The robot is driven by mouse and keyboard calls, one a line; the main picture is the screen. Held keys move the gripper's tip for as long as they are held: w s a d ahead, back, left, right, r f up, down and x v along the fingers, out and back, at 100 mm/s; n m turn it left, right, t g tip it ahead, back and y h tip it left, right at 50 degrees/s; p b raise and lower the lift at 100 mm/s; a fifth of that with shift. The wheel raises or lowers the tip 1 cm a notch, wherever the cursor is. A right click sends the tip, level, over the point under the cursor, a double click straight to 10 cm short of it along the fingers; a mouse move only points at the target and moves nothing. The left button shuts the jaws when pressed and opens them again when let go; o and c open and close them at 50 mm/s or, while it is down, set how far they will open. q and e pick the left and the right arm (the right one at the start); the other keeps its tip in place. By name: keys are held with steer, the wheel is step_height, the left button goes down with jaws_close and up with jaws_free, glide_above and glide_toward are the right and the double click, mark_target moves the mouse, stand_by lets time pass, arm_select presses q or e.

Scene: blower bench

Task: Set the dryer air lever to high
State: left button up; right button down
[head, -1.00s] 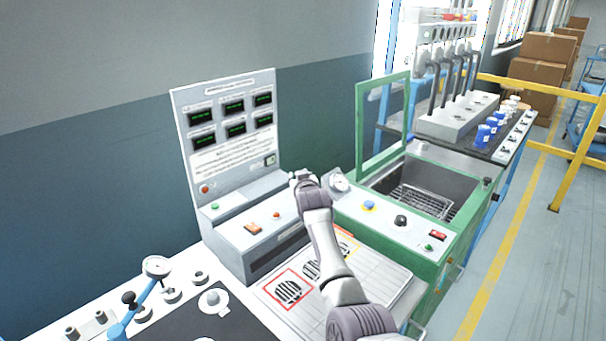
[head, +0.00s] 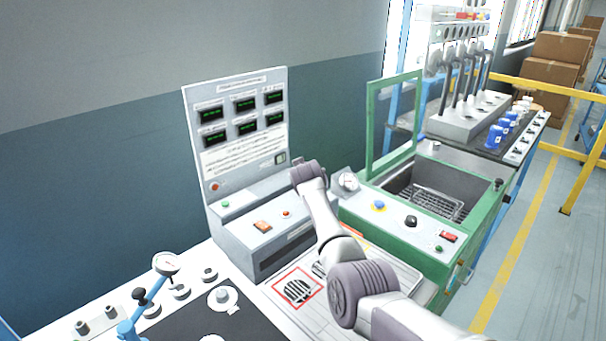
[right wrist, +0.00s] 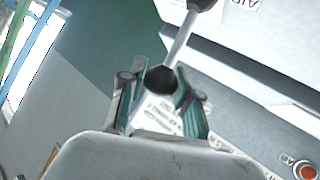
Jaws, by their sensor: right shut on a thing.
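The air lever (right wrist: 180,40) shows in the right wrist view as a silver rod with a black ball knob (right wrist: 160,82). Its other end meets a dark round part at the top edge, near a label reading "AIR" (right wrist: 240,3). My right gripper (right wrist: 161,95) has its two fingers on either side of the knob and is shut on it. In the head view my right gripper is at the right side of the grey console (head: 262,228); my own wrist hides the fingers and lever there. My left gripper is not in view.
An upright panel with several dark displays (head: 238,135) stands behind the console. A green-framed tank with a raised lid frame (head: 372,135) and a dial gauge (head: 348,182) are close on the right.

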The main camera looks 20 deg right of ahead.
steer(key=shift+w+r, duration=0.1)
steer(key=c, duration=1.2)
jaws_free()
steer(key=shift+a, duration=0.1)
steer(key=shift+c, duration=0.2)
steer(key=o, duration=0.4)
steer(key=shift+w, duration=0.15)
steer(key=shift+o, duration=0.2)
steer(key=v, duration=1.2)
